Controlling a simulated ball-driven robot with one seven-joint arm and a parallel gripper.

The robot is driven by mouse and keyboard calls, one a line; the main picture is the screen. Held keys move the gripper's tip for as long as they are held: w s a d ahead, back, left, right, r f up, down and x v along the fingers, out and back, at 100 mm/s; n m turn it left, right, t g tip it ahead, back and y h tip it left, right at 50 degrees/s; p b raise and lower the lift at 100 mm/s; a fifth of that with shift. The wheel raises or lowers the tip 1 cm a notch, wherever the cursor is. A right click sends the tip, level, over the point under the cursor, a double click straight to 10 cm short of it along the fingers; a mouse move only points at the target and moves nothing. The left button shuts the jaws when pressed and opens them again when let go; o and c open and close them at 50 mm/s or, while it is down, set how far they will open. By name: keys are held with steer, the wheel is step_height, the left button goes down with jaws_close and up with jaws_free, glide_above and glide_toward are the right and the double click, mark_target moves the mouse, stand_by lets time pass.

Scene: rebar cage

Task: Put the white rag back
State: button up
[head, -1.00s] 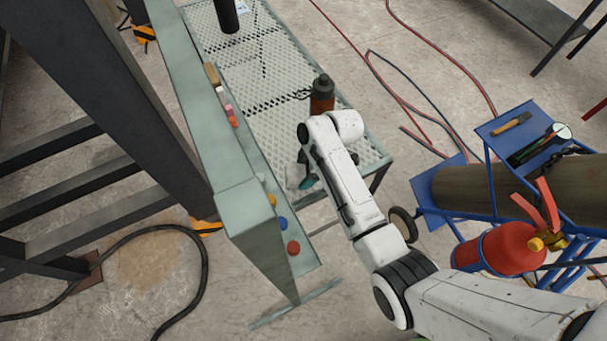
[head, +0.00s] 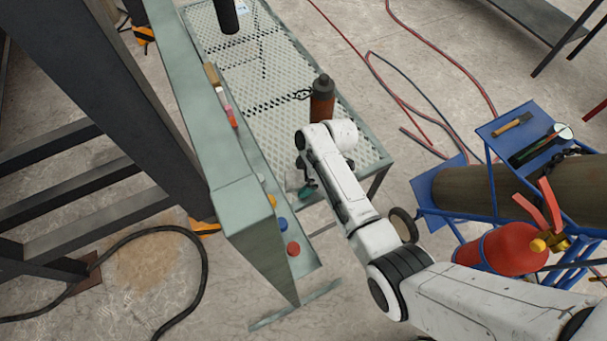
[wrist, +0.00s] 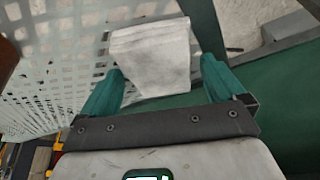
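The white rag (wrist: 150,58) is a folded, pale cloth in the wrist view, over the edge of the perforated shelf. My gripper (wrist: 162,70) has teal fingers spread wide, one at each side of the rag's lower part. I cannot tell whether they touch it. In the head view a small pale patch of the rag (head: 293,181) shows beside my gripper (head: 307,188), at the near end of the mesh bench (head: 262,95). My own arm hides part of this spot.
A dark orange bottle (head: 322,102) stands on the mesh close behind my wrist. A grey-green beam (head: 235,190) runs along the bench's left, with coloured buttons (head: 283,225) beside it. A blue cart (head: 520,130) with a red extinguisher (head: 500,250) stands at the right.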

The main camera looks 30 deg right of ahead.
steer(key=v, duration=1.2)
steer(key=shift+p, duration=0.45)
steer(key=s+d+m+h, duration=0.1)
steer(key=s+m+h, duration=0.1)
steer(key=s+m, duration=0.5)
steer(key=s+d+r+m+h, duration=0.1)
steer(key=s+m, duration=0.5)
steer(key=s, duration=1.4)
steer(key=shift+s+d+r+m+g+h, duration=0.25)
steer(key=shift+d+r+m+g+h, duration=0.15)
steer(key=shift+d+h, duration=0.25)
steer(key=shift+c, duration=0.2)
